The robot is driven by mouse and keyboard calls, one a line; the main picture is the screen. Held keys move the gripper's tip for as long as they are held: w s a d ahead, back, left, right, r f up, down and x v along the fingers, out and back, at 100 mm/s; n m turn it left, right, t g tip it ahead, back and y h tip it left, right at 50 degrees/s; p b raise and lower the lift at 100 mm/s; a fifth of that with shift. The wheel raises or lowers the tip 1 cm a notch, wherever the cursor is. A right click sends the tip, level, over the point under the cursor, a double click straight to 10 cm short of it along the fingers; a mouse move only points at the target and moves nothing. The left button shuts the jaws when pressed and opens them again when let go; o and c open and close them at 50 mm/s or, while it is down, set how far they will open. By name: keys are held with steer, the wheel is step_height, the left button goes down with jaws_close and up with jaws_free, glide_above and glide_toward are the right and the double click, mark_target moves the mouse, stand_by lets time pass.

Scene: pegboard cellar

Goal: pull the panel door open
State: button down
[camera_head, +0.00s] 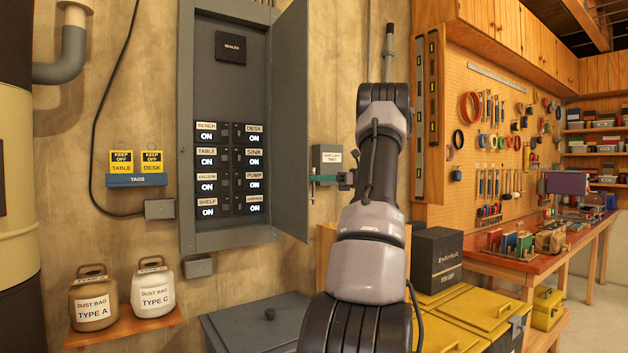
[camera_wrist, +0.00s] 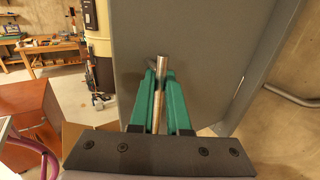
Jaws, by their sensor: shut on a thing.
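The grey panel door (camera_head: 290,120) stands swung out to the right of the breaker panel (camera_head: 225,120), whose labelled switches show. In the wrist view the door (camera_wrist: 190,45) is a broad grey surface ahead of my gripper. My gripper (camera_wrist: 159,95) has green fingers shut on the metal bar handle (camera_wrist: 162,65) of the door. In the head view my gripper (camera_head: 322,180) is at the right of the door's outer edge, and its handle is hidden behind the door or too small to tell.
A grey box (camera_head: 327,157) is on the wall behind my gripper. A dark grey lidded bin (camera_head: 262,322) stands below the panel. Yellow cases (camera_head: 470,310) and a black box (camera_head: 437,258) are at the right of my arm. Tags (camera_head: 137,180) hang at the left.

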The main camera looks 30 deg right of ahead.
steer(key=c, duration=0.9)
jaws_free()
steer(key=shift+w+a, duration=0.1)
steer(key=v, duration=1.1)
